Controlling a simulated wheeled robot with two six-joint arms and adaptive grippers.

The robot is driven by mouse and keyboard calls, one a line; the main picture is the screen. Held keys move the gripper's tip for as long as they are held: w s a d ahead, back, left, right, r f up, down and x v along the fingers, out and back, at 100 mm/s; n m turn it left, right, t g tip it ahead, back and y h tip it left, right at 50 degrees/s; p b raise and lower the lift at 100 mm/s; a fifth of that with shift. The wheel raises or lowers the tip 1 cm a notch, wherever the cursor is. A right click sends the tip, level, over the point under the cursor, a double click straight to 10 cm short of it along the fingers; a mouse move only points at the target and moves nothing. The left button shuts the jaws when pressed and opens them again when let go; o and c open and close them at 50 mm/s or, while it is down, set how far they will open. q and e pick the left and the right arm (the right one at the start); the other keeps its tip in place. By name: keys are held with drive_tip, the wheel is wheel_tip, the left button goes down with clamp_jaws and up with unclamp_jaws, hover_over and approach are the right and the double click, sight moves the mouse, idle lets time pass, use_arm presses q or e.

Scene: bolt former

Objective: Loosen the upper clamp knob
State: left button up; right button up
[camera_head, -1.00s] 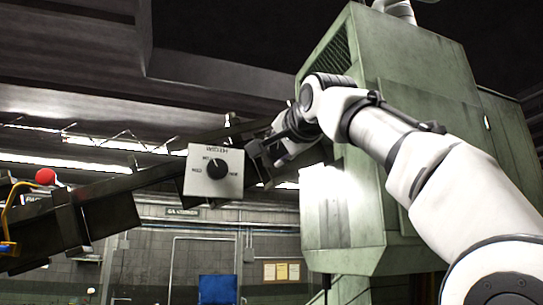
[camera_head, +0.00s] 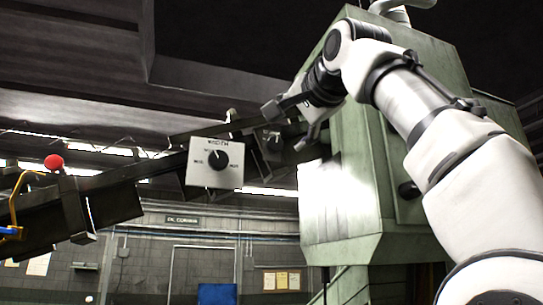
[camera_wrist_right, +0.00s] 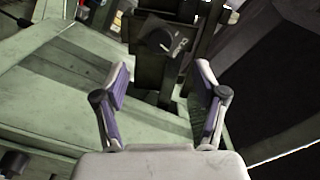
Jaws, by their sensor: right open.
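A dark round knob (camera_wrist_right: 160,40) sits on a dark plate beyond the fingertips in the right wrist view. In the head view a dark knob (camera_head: 272,141) shows on a bracket of the dark rail, just below my gripper. I cannot tell for sure that this is the upper clamp knob. My right gripper (camera_head: 288,126) is open and empty, tilted down-left. In the wrist view its two fingers (camera_wrist_right: 163,75) stand wide apart, with a gap between them and the knob. My left gripper is not in view.
A white box with a black WIDTH dial (camera_head: 218,160) hangs on the rail left of the gripper. A red ball (camera_head: 53,161) tops the rail at far left. A green machine housing (camera_head: 345,215) stands right, close behind my arm.

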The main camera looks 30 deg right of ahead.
sight(276, 144)
drive_tip(key=w+n+p, duration=0.1)
drive_tip(key=w+p, duration=0.1)
drive_tip(key=w+d+n+p, duration=0.1)
drive_tip(key=w, duration=0.2)
drive_tip(key=w+d+r+n+p, duration=0.1)
drive_tip(key=w+p, duration=0.1)
drive_tip(key=w, duration=0.1)
drive_tip(key=shift+w+p, duration=0.1)
drive_tip(key=shift+p, duration=0.2)
drive_tip(key=shift+w+f+n+b, duration=0.15)
drive_tip(key=shift+f+n+b, duration=0.45)
drive_tip(key=shift+n, duration=0.5)
drive_tip(key=shift+d+n, duration=0.15)
drive_tip(key=shift+n, duration=0.85)
drive_tip(key=n, duration=0.3)
drive_tip(key=shift+s+a+r+n, duration=0.1)
drive_tip(key=shift+s+a+n, duration=0.2)
drive_tip(key=shift+n, duration=0.1)
drive_tip(key=shift+d, duration=0.1)
drive_tip(key=shift+w, duration=0.1)
